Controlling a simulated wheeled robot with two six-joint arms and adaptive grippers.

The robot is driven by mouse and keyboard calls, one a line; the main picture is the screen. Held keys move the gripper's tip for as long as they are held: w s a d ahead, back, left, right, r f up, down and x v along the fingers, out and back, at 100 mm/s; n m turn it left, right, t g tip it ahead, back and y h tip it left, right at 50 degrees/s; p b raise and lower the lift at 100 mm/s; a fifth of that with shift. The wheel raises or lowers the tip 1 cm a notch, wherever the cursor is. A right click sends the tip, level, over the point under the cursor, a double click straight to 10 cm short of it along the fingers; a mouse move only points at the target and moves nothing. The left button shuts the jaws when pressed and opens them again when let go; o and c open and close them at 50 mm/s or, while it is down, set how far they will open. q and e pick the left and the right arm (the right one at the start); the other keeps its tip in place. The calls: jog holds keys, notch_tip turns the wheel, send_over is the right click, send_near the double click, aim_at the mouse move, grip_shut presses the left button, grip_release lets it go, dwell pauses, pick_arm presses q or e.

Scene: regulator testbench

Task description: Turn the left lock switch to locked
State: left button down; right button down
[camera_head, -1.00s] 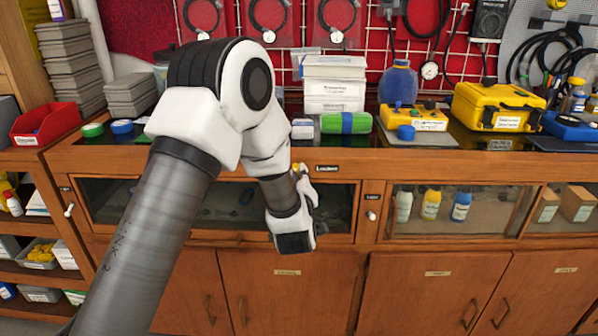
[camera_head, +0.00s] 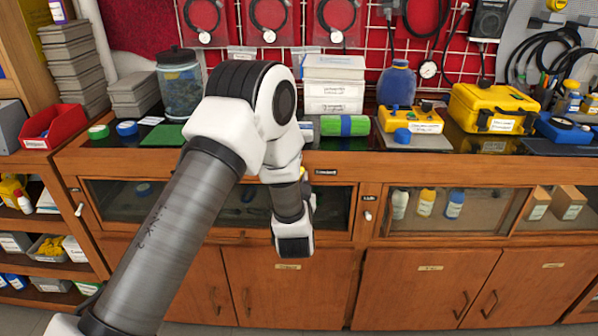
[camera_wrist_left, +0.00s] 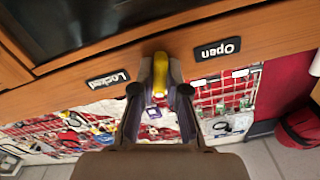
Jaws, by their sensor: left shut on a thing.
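The left lock switch is a yellow handle (camera_wrist_left: 160,75) on the wooden rail of the cabinet, between a "Locked" label (camera_wrist_left: 108,79) and an "Open" label (camera_wrist_left: 217,49) in the left wrist view. My left gripper (camera_wrist_left: 160,92) is shut on the handle, one finger on each side. The handle stands roughly upright in that view, pointing at neither label. In the head view a "Locked" label (camera_head: 326,172) shows just right of my left gripper (camera_head: 304,180), whose fingers are mostly hidden by my wrist. My right gripper is not in view.
The glass-fronted compartment (camera_head: 140,205) lies below the rail, with wooden doors (camera_head: 285,288) beneath. A second, white switch (camera_head: 368,215) is farther right.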

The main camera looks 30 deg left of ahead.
pick_arm(q)
jog(key=shift+r+m+p, duration=0.1)
jog(key=shift+m+p, duration=1.35)
jog(key=shift+m, duration=0.95)
jog(key=c, duration=1.2)
grip_release()
jog(key=v, duration=1.2)
